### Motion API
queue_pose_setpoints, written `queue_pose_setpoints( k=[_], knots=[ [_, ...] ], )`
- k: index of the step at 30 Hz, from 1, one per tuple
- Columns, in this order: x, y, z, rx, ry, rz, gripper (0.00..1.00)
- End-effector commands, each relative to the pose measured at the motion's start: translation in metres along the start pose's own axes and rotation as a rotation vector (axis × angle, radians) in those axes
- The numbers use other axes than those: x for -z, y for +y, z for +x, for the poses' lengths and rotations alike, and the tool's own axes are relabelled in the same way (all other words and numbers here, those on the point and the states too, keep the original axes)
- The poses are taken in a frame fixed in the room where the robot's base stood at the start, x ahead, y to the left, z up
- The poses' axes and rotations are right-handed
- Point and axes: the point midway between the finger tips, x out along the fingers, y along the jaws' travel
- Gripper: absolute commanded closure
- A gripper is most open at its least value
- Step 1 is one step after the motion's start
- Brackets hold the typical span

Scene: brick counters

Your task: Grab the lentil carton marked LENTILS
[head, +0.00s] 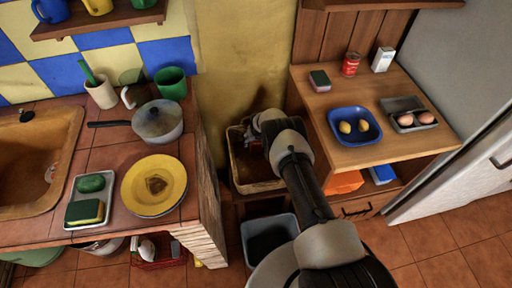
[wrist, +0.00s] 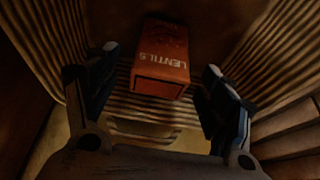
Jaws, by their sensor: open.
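The lentil carton (wrist: 163,50) is an orange-red box with pale LENTILS lettering, seen upside down in the wrist view. It is inside a ribbed basket (wrist: 268,85). My gripper (wrist: 161,62) is open, with one dark finger on each side of the carton's near end. Gaps show between the fingers and the carton, and I cannot tell how deep it is between them. In the head view my gripper (head: 256,143) reaches into the basket (head: 238,172) between the counters, and the carton cannot be made out clearly there.
The basket walls stand close around my gripper. A grey bin (head: 270,240) is below. The left counter holds a yellow plate (head: 137,203) and a pot (head: 158,121).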

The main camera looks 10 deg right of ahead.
Motion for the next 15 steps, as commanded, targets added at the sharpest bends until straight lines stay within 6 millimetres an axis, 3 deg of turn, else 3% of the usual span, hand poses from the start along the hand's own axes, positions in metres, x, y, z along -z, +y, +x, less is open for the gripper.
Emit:
queue_pose_setpoints(
  k=[3,11,15],
  knots=[
    [0.0002,-0.0001,0.0101,0.001,0.002,0.000,0.25],
    [0.0011,-0.0001,0.0090,0.001,0.001,0.000,0.26],
    [0.0010,-0.0001,0.0090,0.001,0.001,0.000,0.35]
  ],
)
